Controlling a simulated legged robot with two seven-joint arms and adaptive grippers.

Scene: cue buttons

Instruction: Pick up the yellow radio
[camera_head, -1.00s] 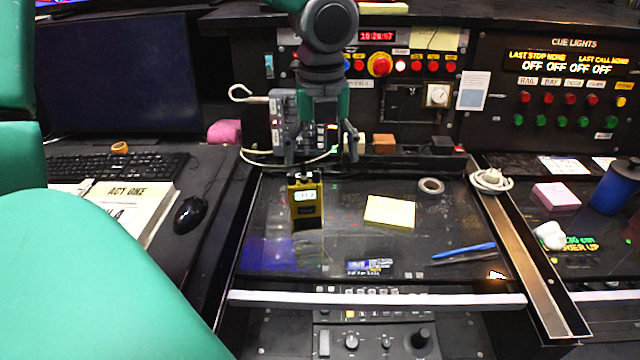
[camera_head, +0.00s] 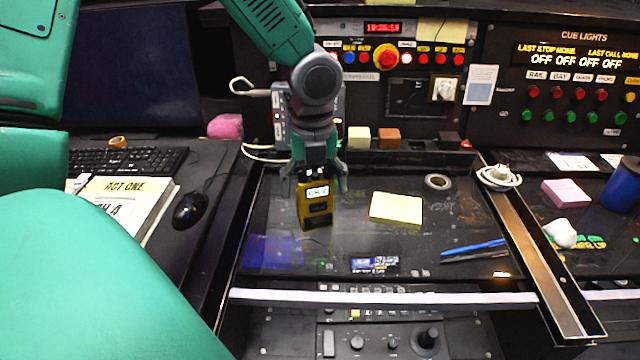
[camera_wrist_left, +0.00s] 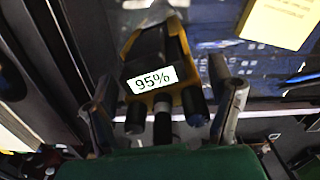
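The yellow radio (camera_head: 316,208) stands on the dark glassy desk panel, with a small lit display near its top. My left gripper (camera_head: 315,186) comes down over it from above, one finger on each side of its top end. In the left wrist view, the radio (camera_wrist_left: 165,50) lies between the spread fingers of the left gripper (camera_wrist_left: 165,108), with gaps on both sides. A display reading 95% and dark knobs face that camera. The gripper is open and does not hold the radio. My right gripper is not in view.
A wooden block (camera_head: 389,138) sits behind. A mouse (camera_head: 189,209) and keyboard are left. A white strip (camera_head: 400,298) edges the panel's front.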

